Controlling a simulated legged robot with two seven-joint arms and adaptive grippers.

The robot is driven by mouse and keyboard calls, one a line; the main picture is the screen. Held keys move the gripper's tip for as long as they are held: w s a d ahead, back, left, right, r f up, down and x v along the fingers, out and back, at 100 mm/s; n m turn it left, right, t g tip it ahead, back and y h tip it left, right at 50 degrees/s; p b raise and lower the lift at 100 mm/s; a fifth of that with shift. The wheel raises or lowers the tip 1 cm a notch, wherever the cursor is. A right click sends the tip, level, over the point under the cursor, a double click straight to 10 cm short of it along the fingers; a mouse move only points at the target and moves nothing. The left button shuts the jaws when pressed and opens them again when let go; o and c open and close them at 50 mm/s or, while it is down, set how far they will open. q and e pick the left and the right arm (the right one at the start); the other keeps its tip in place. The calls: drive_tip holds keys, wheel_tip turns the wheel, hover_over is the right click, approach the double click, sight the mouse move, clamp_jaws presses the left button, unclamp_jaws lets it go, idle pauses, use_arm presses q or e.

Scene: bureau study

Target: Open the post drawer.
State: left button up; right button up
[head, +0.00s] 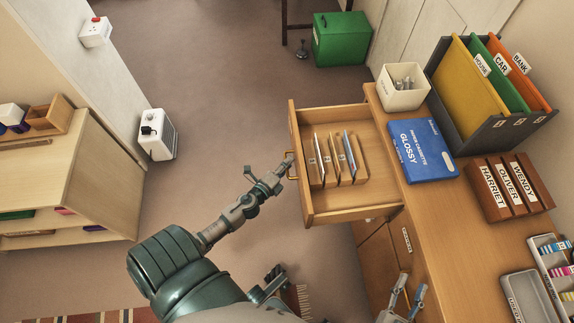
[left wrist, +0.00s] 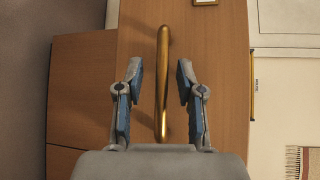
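The wooden drawer (head: 350,203) in the desk stands pulled well out, with several upright dividers and envelopes (head: 336,158) inside. Its brass handle (head: 291,166) is on the drawer front. In the left wrist view the handle (left wrist: 163,88) runs upright between the fingers of my left gripper (left wrist: 160,70). Those fingers are apart, with a visible gap on each side of the handle. In the head view my left gripper (head: 284,171) is at the handle. My right gripper (head: 404,297) is open and empty at the desk's near side, low in the picture.
The desk top (head: 455,220) bears a white pen box (head: 403,95), a blue GLOSSY paper pack (head: 422,150), a file rack (head: 492,125) and a name-labelled wooden box (head: 510,190). A heater (head: 157,135) and green box (head: 341,40) stand on the floor.

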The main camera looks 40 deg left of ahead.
use_arm(q)
drive_tip(key=shift+s, duration=0.15)
drive_tip(key=v, duration=1.1)
drive_tip(key=shift+s, duration=0.35)
drive_tip(key=shift+f, duration=0.1)
